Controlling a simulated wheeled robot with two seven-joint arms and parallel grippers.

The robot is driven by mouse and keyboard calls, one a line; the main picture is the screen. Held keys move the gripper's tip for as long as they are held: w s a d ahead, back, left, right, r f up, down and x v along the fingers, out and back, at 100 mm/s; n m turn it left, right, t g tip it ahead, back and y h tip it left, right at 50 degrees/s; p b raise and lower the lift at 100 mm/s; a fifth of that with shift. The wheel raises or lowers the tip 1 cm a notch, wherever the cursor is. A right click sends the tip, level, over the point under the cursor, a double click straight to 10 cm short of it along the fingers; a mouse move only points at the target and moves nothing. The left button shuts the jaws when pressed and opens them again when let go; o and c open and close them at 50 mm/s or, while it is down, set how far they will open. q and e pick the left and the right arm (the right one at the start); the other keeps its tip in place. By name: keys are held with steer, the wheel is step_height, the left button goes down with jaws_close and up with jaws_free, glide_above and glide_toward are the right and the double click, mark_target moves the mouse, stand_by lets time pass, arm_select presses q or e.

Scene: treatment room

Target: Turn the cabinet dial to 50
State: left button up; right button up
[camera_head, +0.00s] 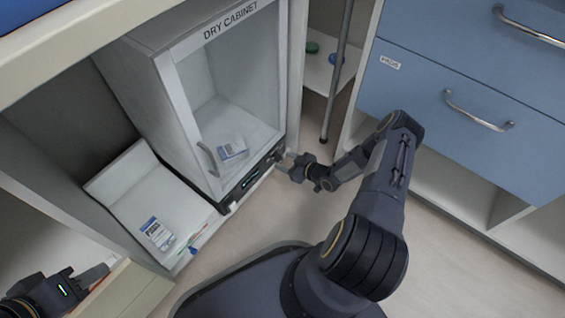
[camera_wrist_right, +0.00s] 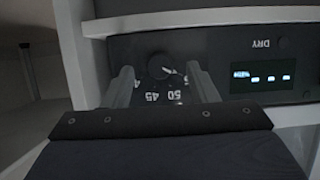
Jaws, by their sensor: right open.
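The dry cabinet (camera_head: 215,100) stands in the shelf bay, with a dark control strip along its lower front. Its round black dial (camera_wrist_right: 162,66) shows in the right wrist view, with a short white pointer mark towards the lower right. The numbers 45 and 50 show below the dial; other marks are partly hidden. My right gripper (camera_head: 284,160) is at the right end of the strip. In the wrist view its open fingers (camera_wrist_right: 163,88) stand either side of the dial; I cannot tell whether they touch it. My left gripper (camera_head: 92,277) is at the lower left, away from the cabinet.
A lit display (camera_wrist_right: 262,77) sits beside the dial. The glass door looks shut, with a packet (camera_head: 232,150) inside. Blue drawers (camera_head: 470,80) stand right.

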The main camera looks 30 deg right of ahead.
steer(key=shift+x, duration=1.05)
steer(key=shift+c, duration=0.3)
steer(key=c, duration=0.9)
steer(key=shift+m, duration=0.3)
steer(key=shift+d+m+g+y, duration=0.1)
steer(key=shift+m+g+y, duration=0.3)
steer(key=shift+m+y, duration=0.4)
steer(key=shift+d+f+m+y, duration=0.1)
steer(key=shift+m+y, duration=0.7)
steer(key=shift+m, duration=0.8)
